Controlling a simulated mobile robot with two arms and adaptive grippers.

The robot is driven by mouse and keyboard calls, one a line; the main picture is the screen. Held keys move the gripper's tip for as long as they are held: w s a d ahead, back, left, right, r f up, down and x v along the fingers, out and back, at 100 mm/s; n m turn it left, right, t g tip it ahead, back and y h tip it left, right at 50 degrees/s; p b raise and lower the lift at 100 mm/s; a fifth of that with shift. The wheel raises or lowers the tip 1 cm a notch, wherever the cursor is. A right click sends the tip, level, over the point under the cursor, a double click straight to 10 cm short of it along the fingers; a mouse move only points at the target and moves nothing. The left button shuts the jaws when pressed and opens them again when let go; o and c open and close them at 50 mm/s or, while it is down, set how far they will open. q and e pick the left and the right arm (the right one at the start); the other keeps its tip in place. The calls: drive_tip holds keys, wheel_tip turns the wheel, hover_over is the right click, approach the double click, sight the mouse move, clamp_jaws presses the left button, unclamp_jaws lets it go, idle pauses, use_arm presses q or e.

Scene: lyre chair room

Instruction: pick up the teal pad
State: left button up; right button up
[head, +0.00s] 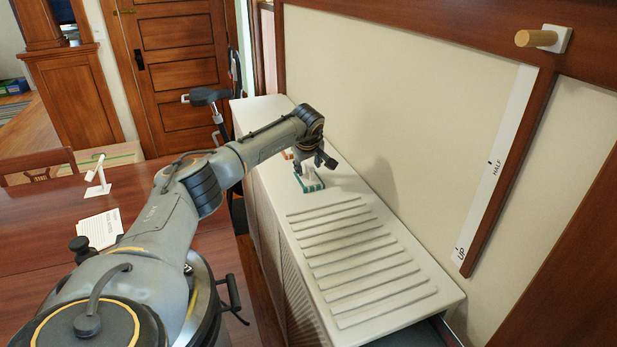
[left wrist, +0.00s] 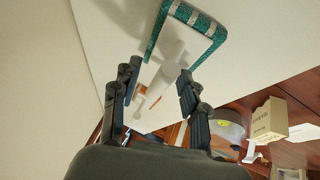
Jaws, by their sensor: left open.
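The teal pad (head: 312,186) lies on the white cabinet top, with a white upright part on it. In the left wrist view the teal pad (left wrist: 216,38) shows as a teal edge with grey bands around a white middle, at the top of the picture. My left gripper (head: 318,160) is right at the pad in the head view, pointing down. In the left wrist view my left gripper (left wrist: 158,76) is open, with the white upright part between its fingers. Whether the fingers touch it I cannot tell. My right gripper is not in view.
The white cabinet (head: 362,262) has a ribbed top and stands against the wall. An orange item (head: 288,154) lies just beyond the pad. A wooden table (head: 50,215) with a card (head: 100,229) and a white stand (head: 98,176) is at the left.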

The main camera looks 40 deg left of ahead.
sight(308, 161)
use_arm(q)
clamp_jaws()
drive_tip(key=shift+r, duration=0.15)
drive_tip(key=shift+r+b, duration=0.45)
drive_tip(key=shift+r, duration=0.1)
drive_tip(key=shift+r+b, duration=0.35)
drive_tip(key=shift+r, duration=0.45)
drive_tip(key=s+d+r+b, duration=0.3)
drive_tip(key=s+d+r, duration=0.4)
drive_tip(key=s+r, duration=0.3)
drive_tip(key=shift+s+d, duration=0.4)
drive_tip(key=shift+s, duration=0.5)
